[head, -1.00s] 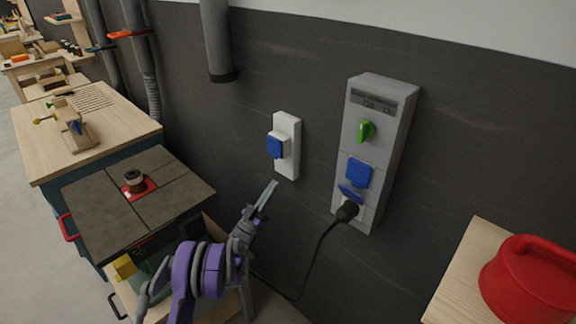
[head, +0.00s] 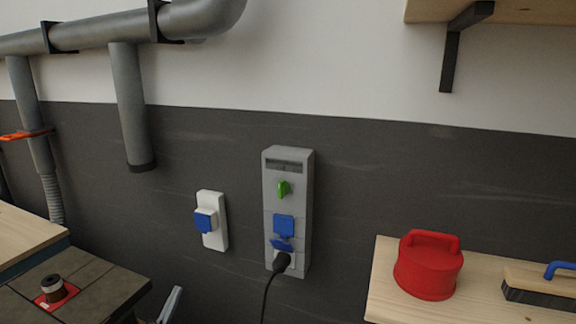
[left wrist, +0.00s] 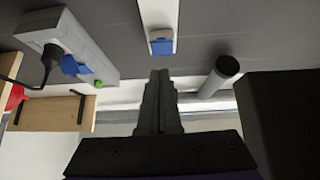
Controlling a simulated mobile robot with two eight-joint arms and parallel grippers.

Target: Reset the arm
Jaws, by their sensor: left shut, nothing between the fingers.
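My left gripper (head: 170,304) shows only at its tip at the bottom edge of the head view, below the white wall socket. In the left wrist view my left gripper (left wrist: 161,78) is shut with nothing in it, its fingers together and pointing toward the wall near the white socket with a blue cover. It looks apart from the socket, though the exact gap is hard to tell. The rest of my left arm is out of the head view. My right gripper is in neither view.
A white socket (head: 212,222) and a grey power box (head: 295,170) with a green knob are on the dark wall. A black plug (head: 281,263) with a cable sits in the box. A red canister (head: 428,266) stands on a wooden top (head: 385,290) at right; a machine table (head: 110,290) is at left.

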